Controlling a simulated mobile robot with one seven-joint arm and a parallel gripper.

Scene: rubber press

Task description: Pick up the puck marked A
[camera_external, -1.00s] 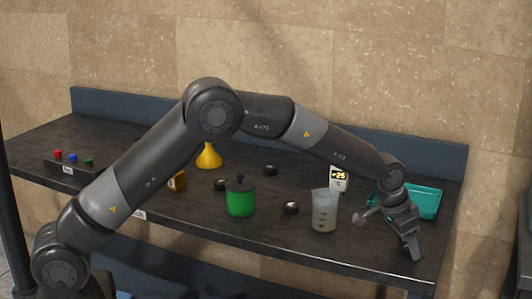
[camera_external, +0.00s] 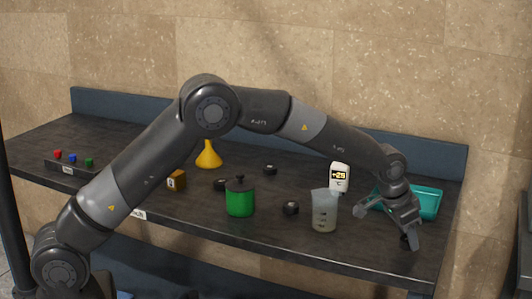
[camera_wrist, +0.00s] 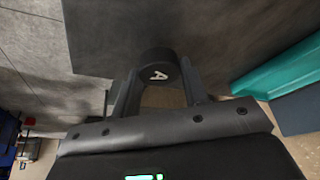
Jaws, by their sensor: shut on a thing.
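The puck marked A (camera_wrist: 158,66) is a short black cylinder with a white letter on its top, seen in the wrist view. It sits between the two fingers of my gripper (camera_wrist: 157,82), which are shut on its sides. In the external view, my gripper (camera_external: 409,238) is at the right front part of the table, in front of the teal tray. The dark puck (camera_external: 404,239) shows there only in small part at the fingertips. I cannot tell for sure how far it is above the tabletop.
The teal tray (camera_external: 430,203) is close behind my gripper. A clear beaker (camera_external: 324,212) stands to its left, with a white meter (camera_external: 340,177) behind. Other black pucks (camera_external: 291,208), a green pot (camera_external: 240,201) and a yellow funnel (camera_external: 209,156) stand further left. The table's front edge is close.

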